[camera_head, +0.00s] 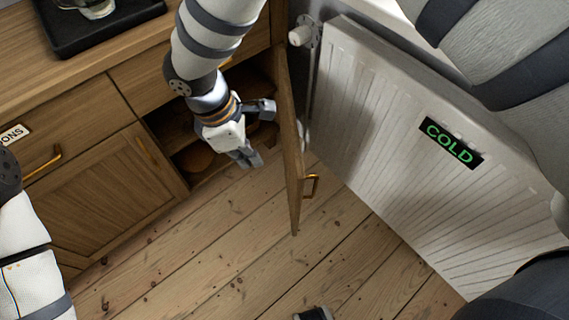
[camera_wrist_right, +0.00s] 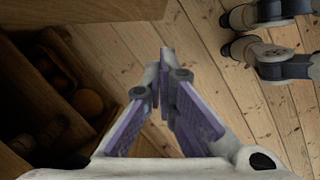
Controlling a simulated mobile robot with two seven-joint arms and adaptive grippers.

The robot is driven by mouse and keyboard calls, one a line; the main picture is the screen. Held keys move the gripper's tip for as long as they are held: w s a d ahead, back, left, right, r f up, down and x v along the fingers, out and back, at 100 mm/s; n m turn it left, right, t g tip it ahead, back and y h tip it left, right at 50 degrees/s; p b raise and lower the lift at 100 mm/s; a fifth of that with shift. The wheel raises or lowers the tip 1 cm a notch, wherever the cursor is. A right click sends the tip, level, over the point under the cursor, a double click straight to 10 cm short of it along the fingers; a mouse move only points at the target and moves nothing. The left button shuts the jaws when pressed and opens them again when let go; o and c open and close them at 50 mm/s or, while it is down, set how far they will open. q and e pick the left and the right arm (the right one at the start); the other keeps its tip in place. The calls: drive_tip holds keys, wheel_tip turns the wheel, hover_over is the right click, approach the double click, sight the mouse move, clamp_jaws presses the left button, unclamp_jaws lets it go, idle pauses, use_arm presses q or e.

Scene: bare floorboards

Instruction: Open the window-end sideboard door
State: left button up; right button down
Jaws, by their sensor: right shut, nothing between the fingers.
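The sideboard door (camera_head: 290,150) at the radiator end stands swung wide open, seen nearly edge-on. Its brass handle (camera_head: 312,185) is on the outer face, toward the radiator. My right gripper (camera_head: 258,134) is shut and empty, on the door's inner side in front of the open compartment (camera_head: 200,160). One finger is close to the door's inner face; I cannot tell whether it touches. In the right wrist view, the fingers (camera_wrist_right: 168,75) show over the floorboards, with the compartment to the left. My left gripper is not in view.
A white radiator (camera_head: 370,130) with a COLD sign (camera_head: 451,143) stands right of the door, with a valve (camera_head: 301,36) near the hinge side. Another sideboard door (camera_head: 100,195) is closed. A black tray (camera_head: 110,30) sits on top.

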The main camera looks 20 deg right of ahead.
sight(294, 146)
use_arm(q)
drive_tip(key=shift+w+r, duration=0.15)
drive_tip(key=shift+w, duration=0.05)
use_arm(e)
drive_tip(key=d+f, duration=0.6)
drive_tip(key=f, duration=0.3)
drive_tip(key=shift+s+d, duration=0.2)
drive_tip(key=shift+s, duration=0.25)
